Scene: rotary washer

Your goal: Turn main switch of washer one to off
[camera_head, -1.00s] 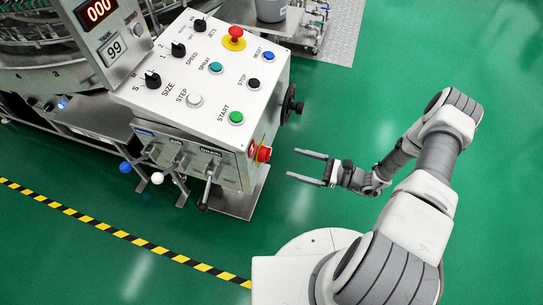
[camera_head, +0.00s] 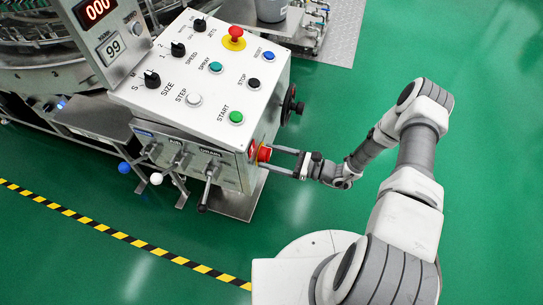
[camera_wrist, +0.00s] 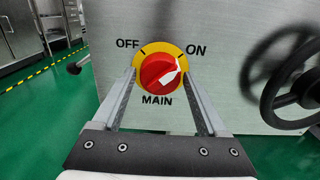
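The main switch (camera_wrist: 159,73) is a red rotary knob on a yellow round plate, on the metal side of the washer's control box. In the wrist view its white pointer aims up and right toward the ON label (camera_wrist: 196,50); the OFF label (camera_wrist: 128,43) is at upper left. In the head view the red knob (camera_head: 264,153) sticks out of the box's right side. My gripper (camera_head: 273,160) is open, its fingers reaching to the knob. In the wrist view the two fingers lie left and right of the knob, apart from it; whether either touches it cannot be told.
A black handwheel (camera_wrist: 292,85) sticks out right of the switch. The control box top (camera_head: 205,75) carries knobs and push buttons, and levers (camera_head: 207,188) hang at its front. Open green floor (camera_head: 490,150) lies to the right in the head view.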

